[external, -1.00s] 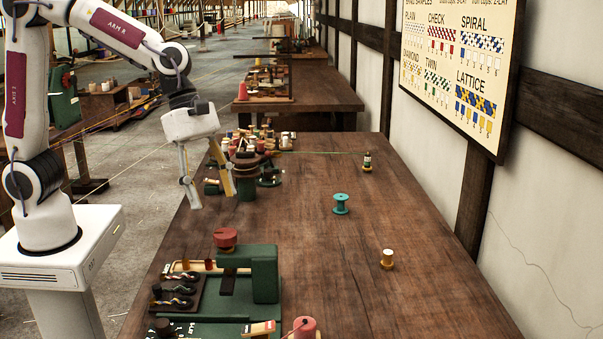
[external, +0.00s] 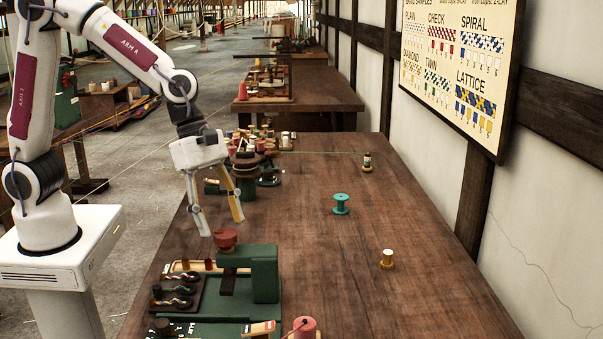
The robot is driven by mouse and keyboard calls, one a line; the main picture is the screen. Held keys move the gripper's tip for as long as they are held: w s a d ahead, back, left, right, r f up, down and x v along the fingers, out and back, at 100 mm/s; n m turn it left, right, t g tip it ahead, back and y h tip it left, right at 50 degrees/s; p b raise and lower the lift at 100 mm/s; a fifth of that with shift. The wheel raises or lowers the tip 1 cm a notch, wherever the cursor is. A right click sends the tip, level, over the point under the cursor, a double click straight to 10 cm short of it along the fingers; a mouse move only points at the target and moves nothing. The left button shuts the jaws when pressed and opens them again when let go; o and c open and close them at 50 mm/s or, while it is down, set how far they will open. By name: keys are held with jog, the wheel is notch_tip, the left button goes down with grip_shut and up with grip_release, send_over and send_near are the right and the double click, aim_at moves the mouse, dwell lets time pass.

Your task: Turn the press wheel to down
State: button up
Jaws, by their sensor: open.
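The press (external: 264,275) is a green block-like frame at the near left of the table. Its red wheel (external: 226,239) sits on top of it, at its left end. A dark part hangs under the press's arm. My gripper (external: 222,230) is open and empty, with its two fingers pointing down. In the picture the fingertips are just above the wheel, one to each side of its top. I cannot tell from this view whether they touch the wheel or stand behind it.
Twisted cord samples (external: 178,289) lie in a dark rack left of the press. A red spool (external: 304,327) stands at the front. Crowded spools (external: 270,142) fill the back left. The table's right side is mostly clear.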

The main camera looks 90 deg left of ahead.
jog(key=shift+x, duration=1.1)
jog(key=c, duration=1.1)
jog(key=shift+m, duration=0.4)
jog(key=shift+w+a+m+g+h, duration=0.1)
jog(key=shift+m+g+h, duration=0.35)
jog(key=shift+m, duration=0.85)
jog(key=shift+w+m+g+h, duration=0.15)
jog(key=shift+m+g, duration=0.3)
jog(key=shift+m, duration=0.6)
jog(key=shift+s+m+g+h, duration=0.1)
jog(key=shift+m+g, duration=0.3)
jog(key=shift+m, duration=0.65)
